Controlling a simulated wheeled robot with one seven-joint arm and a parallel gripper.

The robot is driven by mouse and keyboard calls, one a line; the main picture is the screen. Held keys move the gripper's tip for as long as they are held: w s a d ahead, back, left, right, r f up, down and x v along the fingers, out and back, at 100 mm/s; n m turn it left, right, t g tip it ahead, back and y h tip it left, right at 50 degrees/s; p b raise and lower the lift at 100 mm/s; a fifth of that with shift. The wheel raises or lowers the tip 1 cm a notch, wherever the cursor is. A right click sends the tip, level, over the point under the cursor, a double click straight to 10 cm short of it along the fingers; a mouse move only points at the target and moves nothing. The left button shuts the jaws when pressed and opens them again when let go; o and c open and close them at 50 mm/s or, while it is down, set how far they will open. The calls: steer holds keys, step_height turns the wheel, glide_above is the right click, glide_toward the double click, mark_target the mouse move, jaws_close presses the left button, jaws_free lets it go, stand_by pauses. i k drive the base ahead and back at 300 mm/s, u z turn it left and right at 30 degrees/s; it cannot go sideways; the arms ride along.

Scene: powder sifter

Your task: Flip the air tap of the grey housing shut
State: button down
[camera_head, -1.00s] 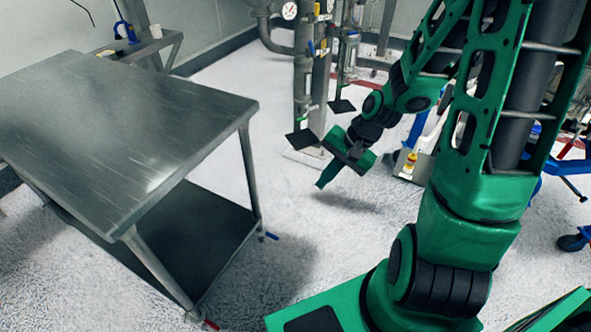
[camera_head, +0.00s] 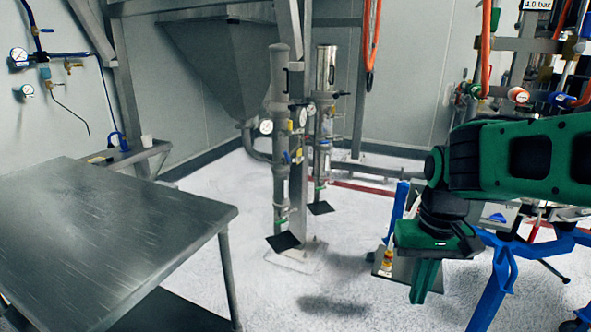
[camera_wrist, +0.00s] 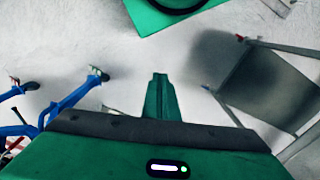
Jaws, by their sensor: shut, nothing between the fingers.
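The grey housing (camera_head: 280,95) is a tall upright cylinder on a steel post in the middle of the head view. A round gauge, a small yellow part and a small blue lever (camera_head: 287,157) sit on its side. I cannot tell which of these small parts is the air tap or how it is set. My gripper (camera_head: 424,284) is shut and empty, pointing down over the floor, well to the right of the housing and apart from it. In the wrist view my gripper (camera_wrist: 159,82) shows closed fingers over bare floor; the housing is not in that view.
A shiny steel housing (camera_head: 325,75) stands just right of the grey one. A steel table (camera_head: 110,240) fills the left front. A blue frame (camera_head: 500,280) stands at the right by my arm.

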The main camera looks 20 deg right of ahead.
mark_target(286, 153)
steer(key=u, duration=0.05)
steer(key=k, duration=1.1)
steer(key=z, duration=0.15)
steer(key=i, duration=1.8)
steer(key=u, duration=0.75)
